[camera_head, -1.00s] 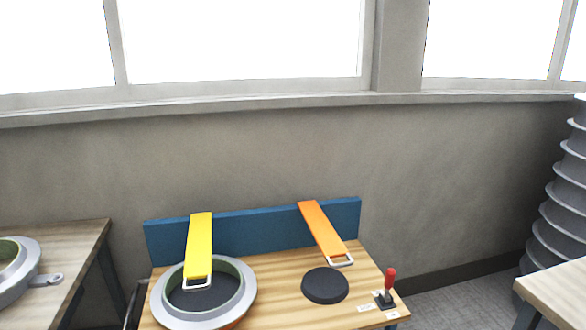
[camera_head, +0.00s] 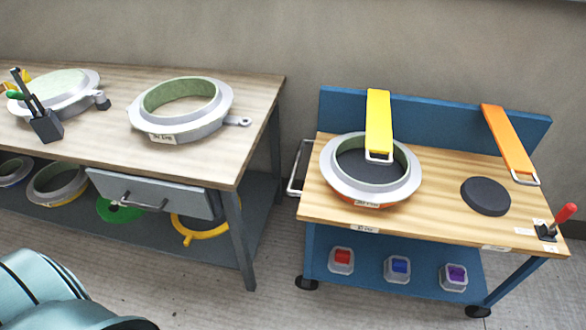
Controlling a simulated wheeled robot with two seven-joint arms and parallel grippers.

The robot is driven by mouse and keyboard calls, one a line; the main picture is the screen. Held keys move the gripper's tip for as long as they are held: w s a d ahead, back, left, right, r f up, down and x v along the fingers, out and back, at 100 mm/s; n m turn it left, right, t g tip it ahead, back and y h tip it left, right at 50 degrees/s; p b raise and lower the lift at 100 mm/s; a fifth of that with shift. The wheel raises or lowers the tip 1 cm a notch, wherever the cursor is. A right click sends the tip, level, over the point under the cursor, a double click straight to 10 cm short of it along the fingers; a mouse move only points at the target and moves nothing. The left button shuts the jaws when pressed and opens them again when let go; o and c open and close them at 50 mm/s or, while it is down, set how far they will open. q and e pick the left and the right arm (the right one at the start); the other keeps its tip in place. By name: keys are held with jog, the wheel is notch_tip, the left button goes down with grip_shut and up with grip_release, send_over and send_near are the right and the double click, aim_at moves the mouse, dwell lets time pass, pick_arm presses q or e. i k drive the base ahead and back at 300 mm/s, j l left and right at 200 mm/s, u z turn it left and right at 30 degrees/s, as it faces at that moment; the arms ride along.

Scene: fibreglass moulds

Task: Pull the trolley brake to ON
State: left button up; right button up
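The trolley (camera_head: 440,228) has a wooden top, a blue backboard and a blue lower shelf, and stands at the right. Its brake lever (camera_head: 565,213) has a red handle on a small black base at the top's right front corner. The handle leans up and to the right. Small white labels lie beside the base, too small to read. A teal and black rounded shape at the lower left seems to be part of my own arm. Neither gripper shows.
A grey ring mould (camera_head: 410,185) sits on the trolley's left, under a yellow strap (camera_head: 378,120). An orange strap (camera_head: 508,140) hangs near a black disc (camera_head: 486,196). A workbench (camera_head: 262,85) with moulds stands at the left. Floor is clear between it and the trolley.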

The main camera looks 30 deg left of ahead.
aim_at(569, 209)
jog(key=j, duration=0.6)
jog(key=k+j, duration=0.1)
jog(key=j, duration=0.5)
jog(key=k+j, duration=0.1)
jog(key=j, duration=0.5)
jog(key=z, duration=1.4)
jog(key=i+l, duration=0.2)
jog(key=l, duration=0.15)
jog(key=i+l, duration=0.25)
jog(key=l, duration=0.15)
jog(key=i+l+u, duration=0.1)
jog(key=l, duration=0.25)
jog(key=i+l, duration=0.5)
jog(key=l, duration=0.3)
jog(key=i+l+u, duration=0.1)
jog(key=l, duration=0.3)
jog(key=i+l, duration=0.5)
jog(key=l, duration=0.3)
jog(key=u, duration=0.05)
